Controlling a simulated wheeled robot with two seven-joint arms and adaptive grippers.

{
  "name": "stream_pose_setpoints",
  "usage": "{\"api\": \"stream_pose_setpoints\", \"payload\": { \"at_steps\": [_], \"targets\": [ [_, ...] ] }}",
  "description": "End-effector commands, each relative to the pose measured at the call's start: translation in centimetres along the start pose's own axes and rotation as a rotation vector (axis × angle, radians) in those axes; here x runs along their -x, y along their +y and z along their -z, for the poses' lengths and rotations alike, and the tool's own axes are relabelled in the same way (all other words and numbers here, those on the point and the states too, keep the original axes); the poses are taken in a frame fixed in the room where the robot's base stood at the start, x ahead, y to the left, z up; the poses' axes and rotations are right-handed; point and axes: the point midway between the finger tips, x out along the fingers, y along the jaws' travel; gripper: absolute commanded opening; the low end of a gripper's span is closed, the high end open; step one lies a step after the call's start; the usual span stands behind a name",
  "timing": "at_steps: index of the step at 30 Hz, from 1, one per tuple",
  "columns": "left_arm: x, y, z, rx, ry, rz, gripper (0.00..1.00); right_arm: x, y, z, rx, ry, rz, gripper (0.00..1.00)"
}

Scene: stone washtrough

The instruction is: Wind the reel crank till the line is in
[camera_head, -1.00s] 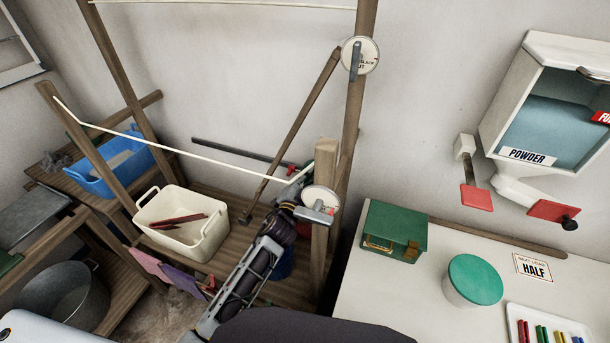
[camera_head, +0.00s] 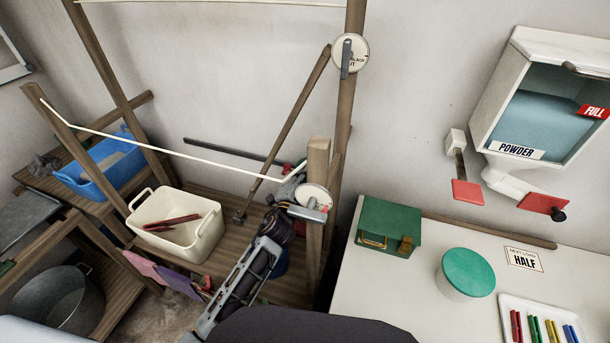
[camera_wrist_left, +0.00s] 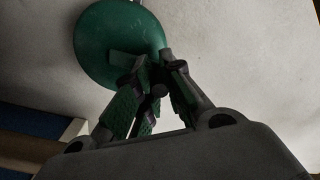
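The lower reel shows a white round face (camera_head: 314,195) on a short wooden post, with a grey crank piece (camera_head: 306,213) in front. My left gripper (camera_head: 290,203) is at this reel, its fingertips largely hidden in the head view. In the left wrist view a green disc (camera_wrist_left: 108,40) with a short green bar lies beyond the fingers (camera_wrist_left: 159,70), which flank a dark piece. I cannot tell whether they grip it. The pale line (camera_head: 170,152) runs from the left post down to the reel. A white dial (camera_head: 351,54) with a grey pointer sits above. My right gripper is out of view.
A cream tub (camera_head: 204,243) and a blue tub (camera_head: 86,177) stand on the wooden rack at left. A green box (camera_head: 388,223), a green-lidded jar (camera_head: 468,270) and a tray of pegs (camera_head: 507,308) stand on the white counter. A powder dispenser (camera_head: 503,107) hangs above it.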

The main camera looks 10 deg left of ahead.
Motion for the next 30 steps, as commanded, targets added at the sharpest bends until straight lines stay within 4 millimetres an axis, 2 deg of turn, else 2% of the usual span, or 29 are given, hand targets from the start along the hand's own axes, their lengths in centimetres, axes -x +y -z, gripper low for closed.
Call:
{"api": "stream_pose_setpoints", "payload": {
  "at_steps": [3, 11, 21, 22, 23, 30],
  "targets": [
    [0.0, 0.1, 0.2, 0.001, 0.003, -0.001, 0.29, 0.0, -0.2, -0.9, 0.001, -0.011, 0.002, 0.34],
    [0.7, 0.2, 0.1, 0.002, 0.003, -0.003, 0.30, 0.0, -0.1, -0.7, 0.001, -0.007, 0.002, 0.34],
    [3.4, 0.5, 0.1, 0.003, 0.003, -0.009, 0.30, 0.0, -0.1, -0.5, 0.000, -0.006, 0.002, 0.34],
    [3.6, 0.5, 0.1, 0.003, 0.003, -0.009, 0.31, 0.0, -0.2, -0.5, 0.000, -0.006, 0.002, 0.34],
    [3.9, 0.6, 0.1, 0.003, 0.003, -0.009, 0.35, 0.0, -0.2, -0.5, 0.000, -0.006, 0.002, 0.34],
    [5.9, 0.3, 0.1, 0.001, 0.002, -0.006, 0.35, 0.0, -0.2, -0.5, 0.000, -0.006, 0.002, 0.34]
  ]
}}
